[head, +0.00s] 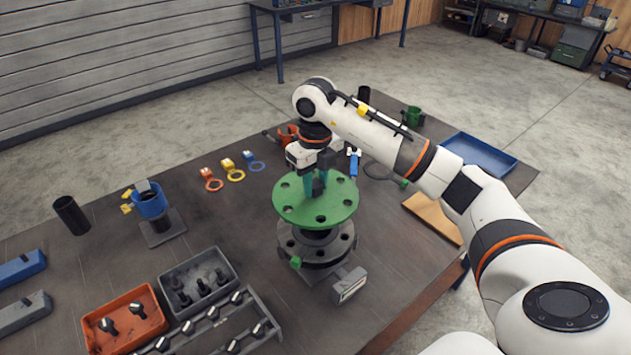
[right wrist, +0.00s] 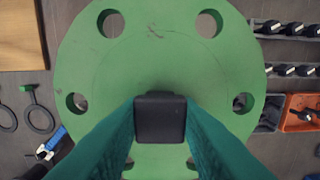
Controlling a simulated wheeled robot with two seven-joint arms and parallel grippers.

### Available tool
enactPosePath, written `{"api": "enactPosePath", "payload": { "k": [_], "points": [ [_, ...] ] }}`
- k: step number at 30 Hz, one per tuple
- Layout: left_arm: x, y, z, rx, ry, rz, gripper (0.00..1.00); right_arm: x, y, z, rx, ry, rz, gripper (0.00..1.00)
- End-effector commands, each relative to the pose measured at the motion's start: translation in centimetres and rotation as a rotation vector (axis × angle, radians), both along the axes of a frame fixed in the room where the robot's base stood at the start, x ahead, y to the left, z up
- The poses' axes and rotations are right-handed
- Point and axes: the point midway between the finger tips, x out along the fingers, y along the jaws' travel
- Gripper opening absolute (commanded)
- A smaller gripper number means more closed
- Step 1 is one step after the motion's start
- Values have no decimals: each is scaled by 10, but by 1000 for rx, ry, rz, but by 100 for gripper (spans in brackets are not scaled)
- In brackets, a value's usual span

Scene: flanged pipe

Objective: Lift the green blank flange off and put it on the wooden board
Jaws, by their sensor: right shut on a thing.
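The green blank flange (head: 315,207) is a round disc with bolt holes and a dark block handle (right wrist: 160,117) at its middle. My right gripper (head: 317,186) comes from above and is shut on this handle, one teal finger on each side. The flange hangs about level above the dark pipe flange (head: 290,245), with a gap visible at the front. The flange fills much of the right wrist view (right wrist: 160,50). The wooden board (head: 432,218) lies to the right, partly hidden by my right arm; it also shows in the right wrist view (right wrist: 20,35). My left gripper is out of view.
A blue tray (head: 480,155) lies beyond the board. Orange (head: 125,318) and grey (head: 198,282) bins and a bolt rack stand at the front left. Coloured rings (head: 233,170) lie left of the pipe. A grey block (head: 349,285) is close in front of it.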

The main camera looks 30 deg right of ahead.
Motion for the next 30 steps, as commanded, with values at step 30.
{"api": "enactPosePath", "payload": {
  "k": [30],
  "points": [
    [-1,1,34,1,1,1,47,1,0,51,1,-4,0,0]
  ]
}}
